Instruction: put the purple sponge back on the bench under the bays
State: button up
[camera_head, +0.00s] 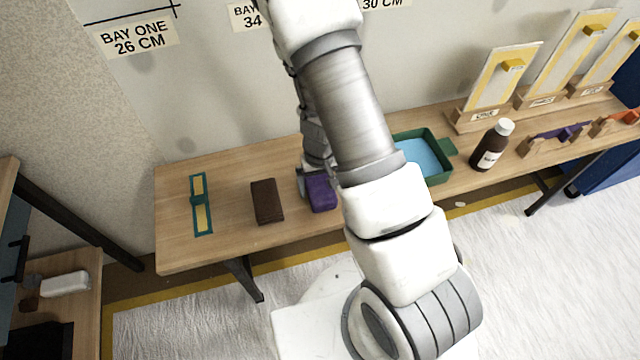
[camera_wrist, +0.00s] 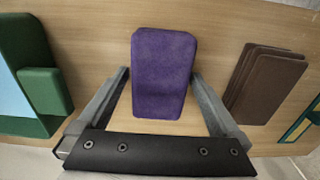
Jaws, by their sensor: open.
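The purple sponge (camera_head: 321,192) lies on the wooden bench (camera_head: 180,240) under the bay signs, between a brown block and a green tray. In the wrist view the purple sponge (camera_wrist: 163,72) lies flat on the bench top, its near end between my two fingers. My gripper (camera_wrist: 160,85) is open, with one finger on each side of the sponge and a gap showing at least on the right. In the head view my gripper (camera_head: 308,185) is partly hidden behind my arm, low over the bench at the sponge.
A brown block (camera_head: 267,201) lies left of the sponge, and a green and yellow tool (camera_head: 201,205) lies farther left. A green tray (camera_head: 436,168) with a light blue inside and a brown bottle (camera_head: 490,147) stand to the right. The front bench strip is clear.

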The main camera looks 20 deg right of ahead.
notch_tip(320, 180, up, 17)
jog(key=p, duration=0.6)
notch_tip(320, 180, up, 18)
jog(key=t+y, duration=0.2)
jog(key=t, duration=0.1)
send_over(321, 187)
jog(key=s+a, duration=0.3)
jog(key=s, duration=0.1)
jog(key=s+d+r+t+h, duration=0.2)
jog(key=s+d+r+t, duration=0.1)
jog(key=s+r, duration=0.75)
notch_tip(321, 187, up, 9)
jog(key=p, duration=0.9)
jog(key=shift+w, duration=0.45)
jog(key=shift+f, duration=0.1)
